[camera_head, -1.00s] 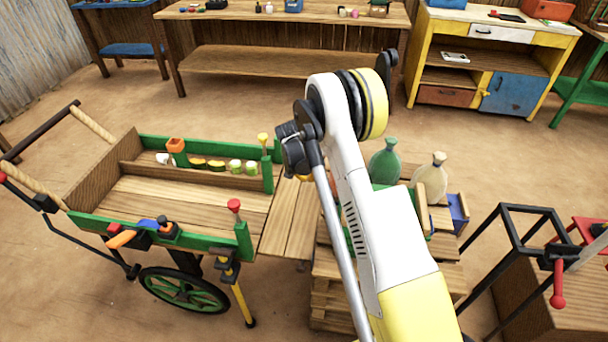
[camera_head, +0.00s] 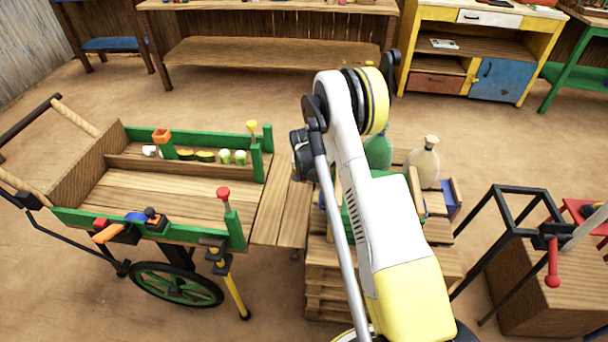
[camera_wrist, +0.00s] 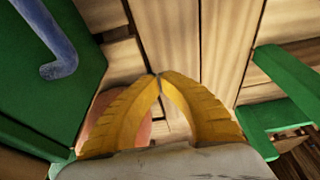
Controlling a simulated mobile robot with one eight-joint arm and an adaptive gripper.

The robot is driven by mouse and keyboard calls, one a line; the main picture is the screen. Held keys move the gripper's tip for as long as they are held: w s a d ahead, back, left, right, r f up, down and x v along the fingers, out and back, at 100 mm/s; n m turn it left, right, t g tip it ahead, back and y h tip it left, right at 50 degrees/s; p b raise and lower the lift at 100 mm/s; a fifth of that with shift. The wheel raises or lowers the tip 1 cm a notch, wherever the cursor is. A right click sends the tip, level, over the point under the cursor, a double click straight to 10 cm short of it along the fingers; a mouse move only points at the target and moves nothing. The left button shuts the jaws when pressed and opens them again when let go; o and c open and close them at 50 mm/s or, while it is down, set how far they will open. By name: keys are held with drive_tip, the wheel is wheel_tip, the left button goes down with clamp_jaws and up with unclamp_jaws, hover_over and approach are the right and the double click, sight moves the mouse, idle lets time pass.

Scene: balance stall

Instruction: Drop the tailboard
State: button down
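The cart (camera_head: 58,178) stands at left with green side rails. Its tailboard (camera_head: 280,212), of plain wooden planks, lies out flat from the cart's right end, its far edge close to the pallet stack (camera_head: 325,285); whether they touch is unclear. A red-topped pin (camera_head: 223,193) and a yellow-topped pin (camera_head: 252,125) stand at that end's corner posts. My gripper is hidden behind my arm in the head view. In the wrist view my gripper (camera_wrist: 160,76) has its yellow fingertips together, with nothing visible between them, over wooden planks (camera_wrist: 190,40).
A green box (camera_wrist: 60,70) with a blue hook is close at left in the wrist view, and a green frame (camera_wrist: 285,85) is at right. A pale bottle (camera_head: 424,165) and green bottle (camera_head: 379,152) stand by the pallets. A black frame (camera_head: 515,190) is at right.

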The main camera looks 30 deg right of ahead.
sight(310, 191)
drive_tip(key=shift+t+y, duration=0.4)
drive_tip(key=shift+y, duration=0.1)
drive_tip(key=f, duration=0.3)
drive_tip(key=d+f, duration=0.1)
drive_tip(key=shift+s+f, duration=0.25)
drive_tip(key=shift+s, duration=0.1)
drive_tip(key=shift+d, duration=0.1)
